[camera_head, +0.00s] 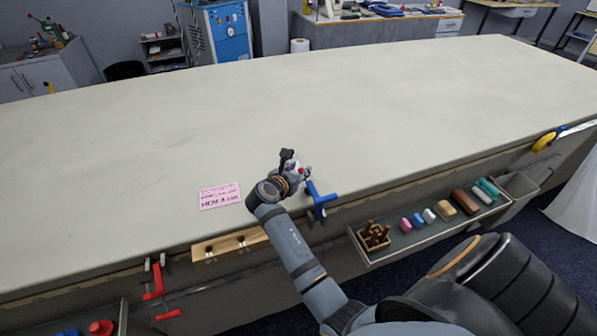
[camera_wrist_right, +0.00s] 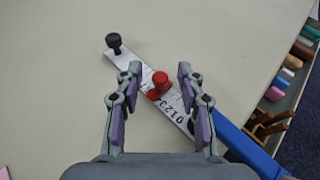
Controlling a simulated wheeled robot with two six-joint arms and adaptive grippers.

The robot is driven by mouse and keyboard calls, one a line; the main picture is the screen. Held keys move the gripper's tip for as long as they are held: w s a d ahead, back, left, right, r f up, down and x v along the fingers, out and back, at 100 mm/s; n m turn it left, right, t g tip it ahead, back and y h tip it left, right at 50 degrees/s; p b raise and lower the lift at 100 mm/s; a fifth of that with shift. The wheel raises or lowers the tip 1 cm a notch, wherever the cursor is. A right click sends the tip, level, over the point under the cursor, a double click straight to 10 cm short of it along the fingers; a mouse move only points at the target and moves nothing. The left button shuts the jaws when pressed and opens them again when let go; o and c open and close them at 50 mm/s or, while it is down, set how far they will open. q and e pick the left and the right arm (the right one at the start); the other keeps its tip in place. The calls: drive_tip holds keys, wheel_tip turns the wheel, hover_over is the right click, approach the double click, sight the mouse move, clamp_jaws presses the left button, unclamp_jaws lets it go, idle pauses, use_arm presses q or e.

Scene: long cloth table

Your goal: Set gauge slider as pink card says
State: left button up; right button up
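The pink card (camera_head: 219,196) lies on the table left of my right gripper; its small print is not safely readable. The gauge is a pale ruler strip (camera_wrist_right: 178,111) with printed digits, a red knobbed slider (camera_wrist_right: 158,84) and a black end knob (camera_wrist_right: 114,42). A blue clamp (camera_head: 321,200) at the table's front edge holds its near end, and also shows in the right wrist view (camera_wrist_right: 243,147). My right gripper (camera_wrist_right: 158,74) is open above the gauge, its fingers on either side of the slider with visible gaps. My left gripper is out of view.
A grey tray (camera_head: 372,258) along the front edge holds a small wooden crate and several coloured blocks. A wooden rail (camera_head: 230,245) and a red clamp (camera_head: 154,281) sit at the front edge further left. The wide tabletop (camera_head: 330,100) behind is clear.

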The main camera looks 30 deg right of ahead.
wheel_tip(320, 180, up, 9)
drive_tip(key=shift+r, duration=0.1)
idle(0.6)
